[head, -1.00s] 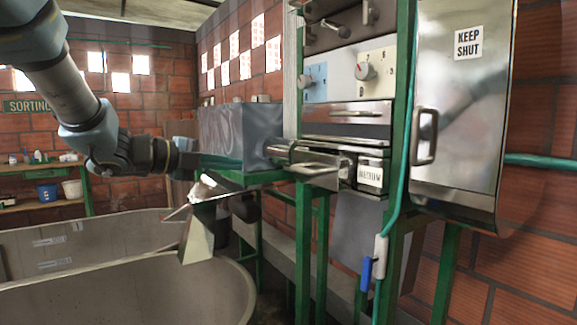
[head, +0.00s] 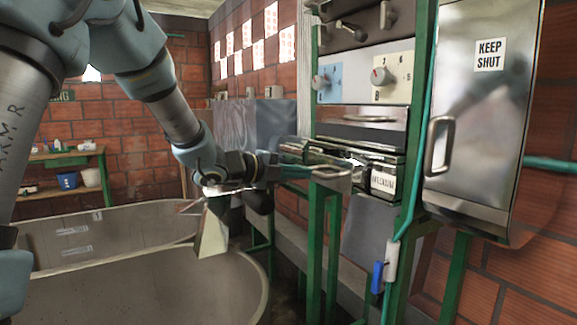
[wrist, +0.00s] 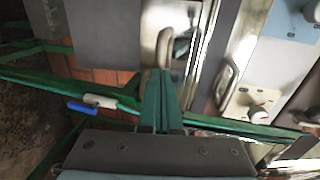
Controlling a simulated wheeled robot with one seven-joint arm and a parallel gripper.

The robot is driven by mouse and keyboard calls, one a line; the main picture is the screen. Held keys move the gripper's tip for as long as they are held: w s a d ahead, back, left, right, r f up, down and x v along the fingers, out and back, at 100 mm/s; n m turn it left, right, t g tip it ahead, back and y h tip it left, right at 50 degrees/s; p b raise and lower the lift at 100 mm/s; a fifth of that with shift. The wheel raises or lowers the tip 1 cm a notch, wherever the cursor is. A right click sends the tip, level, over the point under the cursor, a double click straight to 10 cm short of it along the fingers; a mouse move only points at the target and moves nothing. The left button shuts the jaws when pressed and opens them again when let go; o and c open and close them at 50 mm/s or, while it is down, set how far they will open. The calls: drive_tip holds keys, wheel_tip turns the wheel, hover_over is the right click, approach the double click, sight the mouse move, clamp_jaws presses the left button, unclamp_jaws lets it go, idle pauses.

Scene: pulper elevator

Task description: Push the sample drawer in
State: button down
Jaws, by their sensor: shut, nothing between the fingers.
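The sample drawer (head: 350,157) is a metal drawer low in the green-framed machine and appears to stand out from it. Its curved metal handle (head: 331,179) is at its front. In the wrist view the handle (wrist: 164,46) lies just beyond the fingertips. My gripper (head: 308,171) is shut and empty, its green fingers pointing at the drawer front. The wrist view shows the fingers (wrist: 162,75) side by side, their tips at or very near the handle's end. I cannot tell whether they touch.
Another drawer with a bar handle (head: 370,119) sits above, under a panel with knobs (head: 382,76). A steel door marked KEEP SHUT (head: 480,110) is at the right. A teal hose with a blue-handled valve (head: 378,276) hangs in front. Large grey tanks (head: 150,290) stand below my arm.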

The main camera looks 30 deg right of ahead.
sight(328, 168)
drive_tip(key=shift+d, duration=0.2)
drive_tip(key=d+b, duration=0.1)
drive_tip(key=d, duration=0.1)
drive_tip(key=d+b, duration=0.1)
drive_tip(key=d, duration=0.2)
drive_tip(key=shift+s+d+f+b, duration=0.2)
drive_tip(key=shift+d+b, duration=0.05)
drive_tip(key=shift+b, duration=0.1)
drive_tip(key=shift+d+r, duration=0.1)
drive_tip(key=shift+r, duration=0.25)
drive_tip(key=shift+s+r, duration=0.1)
